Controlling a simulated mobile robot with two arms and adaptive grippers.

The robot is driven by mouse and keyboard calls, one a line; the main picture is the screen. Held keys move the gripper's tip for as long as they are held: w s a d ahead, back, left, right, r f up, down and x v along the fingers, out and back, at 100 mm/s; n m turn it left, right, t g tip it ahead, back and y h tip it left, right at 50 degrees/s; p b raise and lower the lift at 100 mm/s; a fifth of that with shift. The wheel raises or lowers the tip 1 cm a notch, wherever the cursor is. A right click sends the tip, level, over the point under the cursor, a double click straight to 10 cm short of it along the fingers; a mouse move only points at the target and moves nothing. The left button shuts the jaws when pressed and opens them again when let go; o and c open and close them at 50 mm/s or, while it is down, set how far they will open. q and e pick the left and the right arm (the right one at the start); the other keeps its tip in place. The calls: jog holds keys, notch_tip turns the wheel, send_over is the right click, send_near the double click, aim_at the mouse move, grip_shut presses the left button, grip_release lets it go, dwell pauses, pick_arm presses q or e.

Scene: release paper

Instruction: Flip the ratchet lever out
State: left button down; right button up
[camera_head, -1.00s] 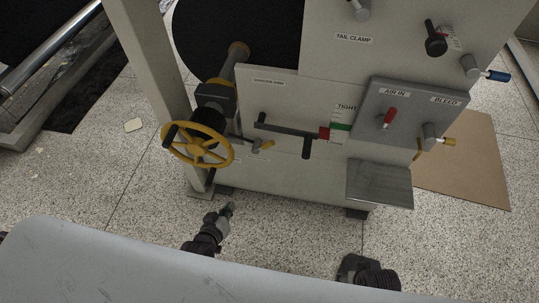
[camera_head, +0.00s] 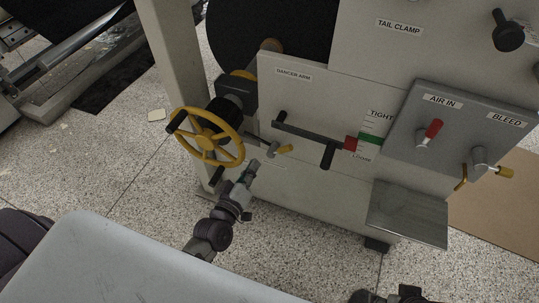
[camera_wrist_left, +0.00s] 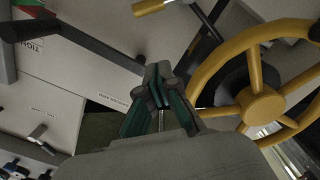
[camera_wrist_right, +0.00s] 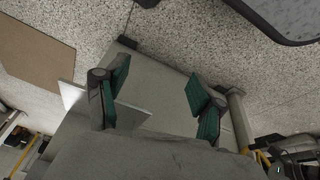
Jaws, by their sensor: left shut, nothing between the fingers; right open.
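A short metal lever with a yellow grip (camera_head: 285,149), which looks like the ratchet lever, sticks out of the pale machine panel just right of the yellow handwheel (camera_head: 207,138). Its yellow end (camera_wrist_left: 148,6) shows at the top of the left wrist view. My left gripper (camera_head: 252,168) is shut and empty, just below and left of the lever and apart from it. In the left wrist view its fingertips (camera_wrist_left: 158,78) point toward the panel beside the handwheel. My right gripper (camera_wrist_right: 154,96) is open and empty; only part of it (camera_head: 406,294) shows at the head view's bottom edge.
A dark dancer arm (camera_head: 310,135) with a black handle crosses the panel right of the lever. A grey air box (camera_head: 455,135) with a red lever and a metal shelf (camera_head: 408,211) stand further right.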

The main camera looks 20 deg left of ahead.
pick_arm(q)
jog(key=w, duration=0.4)
jog(key=b, duration=0.2)
send_over(277, 151)
jog(key=s+a, duration=0.2)
jog(key=s, duration=0.1)
jog(key=shift+w+d+f+b, duration=0.25)
jog(key=shift+d+f+b, duration=0.1)
jog(key=shift+d+f, duration=0.4)
jog(key=shift+w+d+f+b, duration=0.25)
jog(key=shift+d+f, duration=0.25)
jog(key=shift+f, duration=0.35)
pick_arm(e)
jog(key=shift+w+a+r+t, duration=0.2)
jog(key=shift+w+r+t, duration=0.1)
jog(key=shift+w+t, duration=0.2)
jog(key=shift+w+a+r+t, duration=0.15)
jog(key=shift+w+r+t, duration=0.1)
jog(key=shift+w+t, duration=0.25)
